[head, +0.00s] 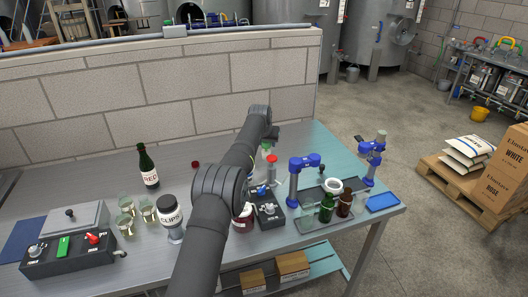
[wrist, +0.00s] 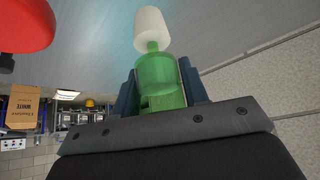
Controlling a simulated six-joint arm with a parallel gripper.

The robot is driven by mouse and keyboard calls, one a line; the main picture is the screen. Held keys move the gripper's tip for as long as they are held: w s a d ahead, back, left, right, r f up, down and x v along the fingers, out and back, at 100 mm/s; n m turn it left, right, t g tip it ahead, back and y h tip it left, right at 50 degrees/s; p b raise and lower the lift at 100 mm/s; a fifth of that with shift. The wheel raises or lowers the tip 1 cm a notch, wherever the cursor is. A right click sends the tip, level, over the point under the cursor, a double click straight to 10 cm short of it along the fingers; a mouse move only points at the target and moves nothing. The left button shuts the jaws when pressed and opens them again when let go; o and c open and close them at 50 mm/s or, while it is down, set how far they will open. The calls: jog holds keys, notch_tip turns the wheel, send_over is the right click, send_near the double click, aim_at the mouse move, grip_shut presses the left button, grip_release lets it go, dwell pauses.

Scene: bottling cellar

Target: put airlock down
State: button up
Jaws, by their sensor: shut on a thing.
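The airlock (wrist: 157,74), a green see-through piece with a white end (wrist: 151,28), sits between the two dark fingers of my gripper (wrist: 158,88) in the wrist view. My gripper is shut on it. In the head view a bit of green (head: 266,147) shows just below my wrist, above the far part of the metal bench (head: 310,150). My arm hides most of my gripper there. I cannot tell how far the airlock is above the bench.
A red-topped item (head: 271,160) stands close by; a red shape (wrist: 22,22) looms in the wrist view. A black control box (head: 268,214), blue clamp stands (head: 304,164) and a tray with bottles (head: 312,222) are nearer right. A wine bottle (head: 148,168) and glasses stand left. A block wall (head: 160,90) is behind.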

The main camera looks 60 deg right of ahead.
aim_at(264, 150)
jog(key=shift+w+d+f, duration=0.15)
jog(key=shift+w+f, duration=0.3)
jog(key=shift+w, duration=0.25)
jog(key=shift+f, duration=1.95)
jog(key=shift+f, duration=0.15)
jog(key=o, duration=1)
jog(key=shift+v, duration=0.8)
jog(key=v, duration=1)
jog(key=shift+r, duration=0.4)
